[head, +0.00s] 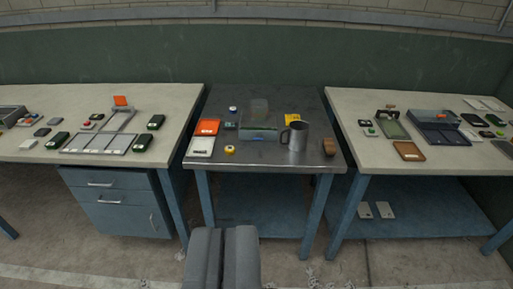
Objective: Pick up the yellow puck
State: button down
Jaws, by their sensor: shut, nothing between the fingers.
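The yellow puck (230,150) is small and round, with a pale patch on it. It lies near the front left of the dark middle table (262,162), just right of a white-and-grey flat item. My gripper (222,232) shows at the bottom of the head view as two grey fingers side by side, shut and empty. It is in front of the table and below the puck in the picture, clearly apart from it. The puck is in full view.
A metal mug (297,137), a clear bin (258,133), an orange box (207,127), a yellow packet (292,119) and a brown block (329,146) share the middle table. Pale workbenches with many items stand left (40,155) and right (380,155). Gaps separate the tables.

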aim_at(230, 150)
jog(key=u, duration=0.15)
jog(key=i, duration=0.9)
jog(key=z, duration=0.35)
